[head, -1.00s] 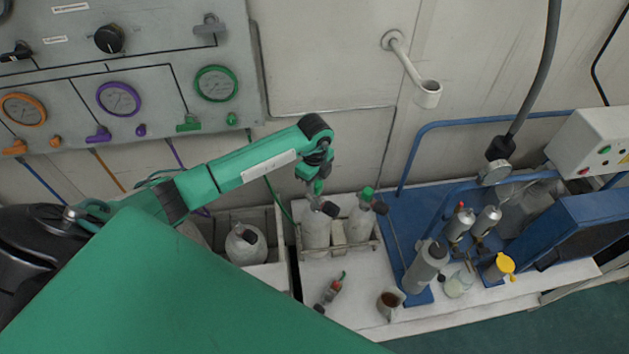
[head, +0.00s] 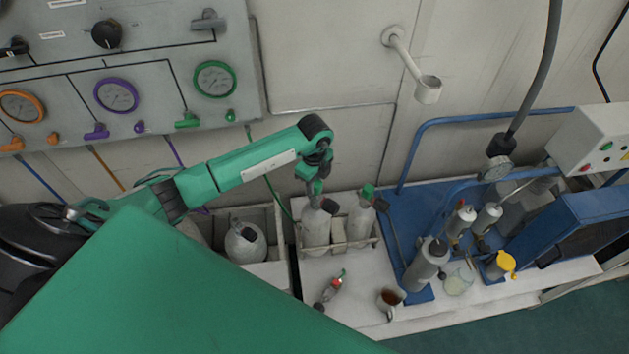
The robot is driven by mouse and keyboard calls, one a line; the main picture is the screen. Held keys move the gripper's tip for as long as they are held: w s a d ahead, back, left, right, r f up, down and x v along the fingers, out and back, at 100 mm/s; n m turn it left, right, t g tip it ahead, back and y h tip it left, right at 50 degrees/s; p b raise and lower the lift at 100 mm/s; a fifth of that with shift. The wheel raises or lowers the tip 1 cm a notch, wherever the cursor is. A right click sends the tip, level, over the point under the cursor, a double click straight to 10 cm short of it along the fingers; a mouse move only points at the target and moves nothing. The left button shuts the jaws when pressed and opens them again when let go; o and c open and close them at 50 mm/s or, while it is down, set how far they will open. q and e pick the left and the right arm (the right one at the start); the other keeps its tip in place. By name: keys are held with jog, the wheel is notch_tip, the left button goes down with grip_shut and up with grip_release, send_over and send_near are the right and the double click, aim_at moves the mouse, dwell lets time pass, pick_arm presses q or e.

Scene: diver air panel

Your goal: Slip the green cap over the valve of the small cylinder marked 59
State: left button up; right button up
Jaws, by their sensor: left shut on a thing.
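My left gripper (head: 317,189) points down over the left one of two pale cylinders in a rack. It is shut on the small green cap, which is mostly hidden between the fingers. The left cylinder (head: 315,232) stands upright, with a dark valve knob at its upper right. The fingertips are right at its valve top; I cannot tell whether the cap is around the valve or just above it. The right cylinder (head: 359,222) has a green top (head: 367,191) and a dark knob. No number is readable on either. My right gripper is not in view.
Another pale cylinder (head: 245,243) sits in a bin to the left. A blue frame with grey cylinders (head: 427,265) stands to the right. A gauge panel hangs at upper left.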

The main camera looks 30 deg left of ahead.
pick_arm(q)
jog(key=shift+f+b, duration=0.75)
jog(key=shift+f, duration=0.45)
dwell(0.8)
jog(key=o, duration=1)
notch_tip(320, 180, up, 14)
jog(key=b, duration=0.3)
jog(key=shift+b, duration=0.4)
